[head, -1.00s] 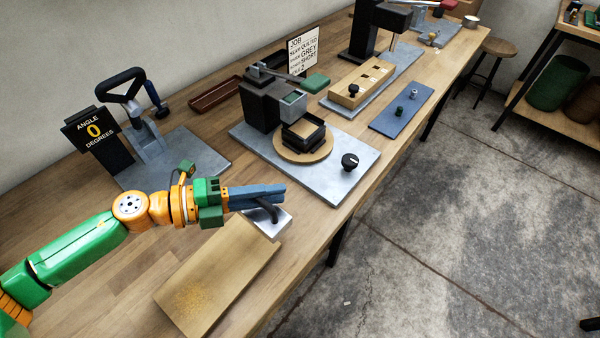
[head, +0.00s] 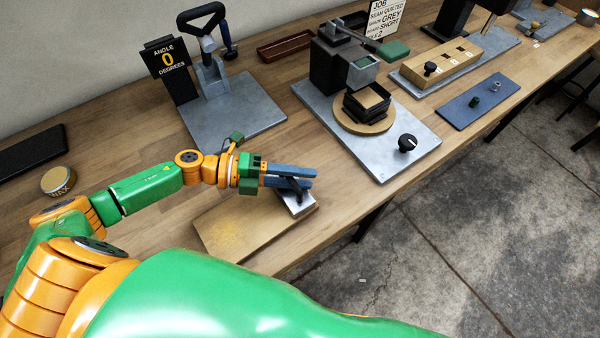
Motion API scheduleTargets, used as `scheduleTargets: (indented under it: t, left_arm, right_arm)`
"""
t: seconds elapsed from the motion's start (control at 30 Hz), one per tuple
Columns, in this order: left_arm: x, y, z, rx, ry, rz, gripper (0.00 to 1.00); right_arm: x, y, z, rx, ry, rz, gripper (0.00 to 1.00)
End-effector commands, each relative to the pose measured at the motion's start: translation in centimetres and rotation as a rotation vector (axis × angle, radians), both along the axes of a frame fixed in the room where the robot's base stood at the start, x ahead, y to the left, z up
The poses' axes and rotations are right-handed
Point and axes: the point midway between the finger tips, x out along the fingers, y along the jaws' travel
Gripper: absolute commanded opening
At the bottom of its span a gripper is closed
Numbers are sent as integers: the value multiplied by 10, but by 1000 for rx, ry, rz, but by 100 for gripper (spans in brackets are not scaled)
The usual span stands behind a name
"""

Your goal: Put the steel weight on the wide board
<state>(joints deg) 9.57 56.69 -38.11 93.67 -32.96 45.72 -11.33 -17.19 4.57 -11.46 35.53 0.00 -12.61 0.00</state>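The steel weight (head: 298,204) is a silver block with a dark bent handle. It is at the right end of a tan wooden board (head: 236,228) with yellowish dust on it, which looks like the wide board. I cannot tell whether the weight rests on the board or hangs just above it. My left gripper (head: 291,176) has its blue fingers around the weight's handle and looks shut on it. The fingers hide part of the handle. My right gripper is not in view.
Behind the board stand a grey plate with a clamp lever (head: 236,112) and an angle sign (head: 168,62). To the right is a metal base with a turntable (head: 366,122) and black knob (head: 407,143). A wax tin (head: 57,180) sits at left. The bench's front edge is close to the board.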

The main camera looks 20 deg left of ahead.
Motion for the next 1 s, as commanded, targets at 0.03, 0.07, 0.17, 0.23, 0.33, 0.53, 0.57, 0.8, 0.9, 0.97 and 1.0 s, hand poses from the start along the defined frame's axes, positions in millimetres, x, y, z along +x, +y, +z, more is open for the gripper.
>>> scheduleTargets:
  t: [0.03, 0.07, 0.17, 0.23, 0.33, 0.53, 0.57, 0.8, 0.9, 0.97, 1.0]
  left_arm:
    - [0, 0, 0, 0, 0, 0, 47]
    - [0, 0, 0, 0, 0, 0, 47]
    - [0, 0, 0, 0, 0, 0, 47]
    - [0, 0, 0, 0, 0, 0, 47]
    - [0, 0, 0, 0, 0, 0, 47]
    - [-2, 6, 1, 4, 2, 2, 47]
    - [-3, 10, 0, 4, 4, 3, 47]
    - [-23, 66, 10, 8, 8, 1, 47]
    - [-30, 88, 17, 8, 6, 1, 47]
    - [-33, 98, 21, 5, 7, 1, 47]
    - [-35, 104, 22, 5, 6, 1, 47]
  right_arm:
    - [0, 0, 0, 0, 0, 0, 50]
    - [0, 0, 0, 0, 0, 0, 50]
    - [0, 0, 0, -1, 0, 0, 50]
    - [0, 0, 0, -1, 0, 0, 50]
    - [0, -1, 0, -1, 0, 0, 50]
    - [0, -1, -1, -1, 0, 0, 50]
    - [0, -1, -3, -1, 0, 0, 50]
    - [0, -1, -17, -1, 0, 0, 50]
    - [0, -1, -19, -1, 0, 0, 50]
    - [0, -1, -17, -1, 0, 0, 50]
    - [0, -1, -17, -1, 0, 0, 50]
